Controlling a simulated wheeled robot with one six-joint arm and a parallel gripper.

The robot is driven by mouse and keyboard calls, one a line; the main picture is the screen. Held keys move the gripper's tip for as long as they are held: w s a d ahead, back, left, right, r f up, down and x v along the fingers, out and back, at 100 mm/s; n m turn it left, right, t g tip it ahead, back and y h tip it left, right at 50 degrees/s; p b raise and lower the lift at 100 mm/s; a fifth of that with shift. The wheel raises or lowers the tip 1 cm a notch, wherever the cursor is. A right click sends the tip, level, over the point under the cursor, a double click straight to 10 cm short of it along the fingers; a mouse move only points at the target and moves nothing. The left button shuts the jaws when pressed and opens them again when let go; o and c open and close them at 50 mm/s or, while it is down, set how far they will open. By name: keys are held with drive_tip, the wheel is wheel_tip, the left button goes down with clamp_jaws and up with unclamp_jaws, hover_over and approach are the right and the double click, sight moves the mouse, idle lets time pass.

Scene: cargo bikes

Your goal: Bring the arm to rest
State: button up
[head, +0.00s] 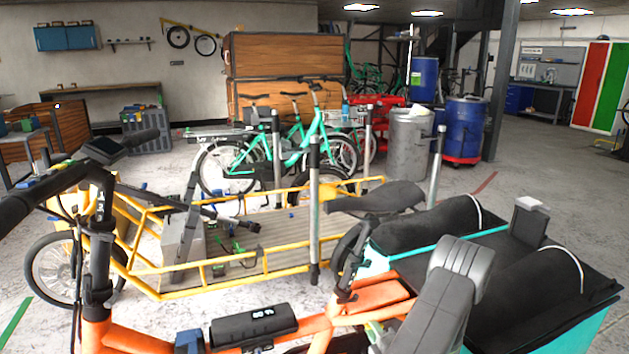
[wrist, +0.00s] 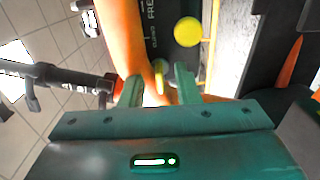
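My gripper (wrist: 158,87) shows in the wrist view, with its two green fingers apart. I see nothing held between them. An orange bike frame tube (wrist: 127,35) passes just beyond the fingers, and I cannot tell whether they touch it. I cannot make out the gripper in the head view.
A yellow cargo bike (head: 285,272) with a wooden deck stands behind the orange one. Upright grey posts (head: 314,215) rise around its deck. Green bikes (head: 312,135) and blue barrels (head: 465,125) stand farther back. Open floor lies at the right.

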drive_tip(key=p+v, duration=0.2)
drive_tip(key=v, duration=1.2)
drive_tip(key=b+x, duration=0.2)
drive_tip(key=x, duration=1.2)
drive_tip(key=shift+w+f, duration=0.1)
drive_tip(key=shift+a+r+n+b, duration=0.1)
drive_tip(key=shift+n+b, duration=2)
drive_tip(key=shift+n, duration=2.35)
drive_tip(key=shift+r+n+b, duration=0.1)
drive_tip(key=shift+n+b, duration=2)
drive_tip(key=shift+n, duration=2.35)
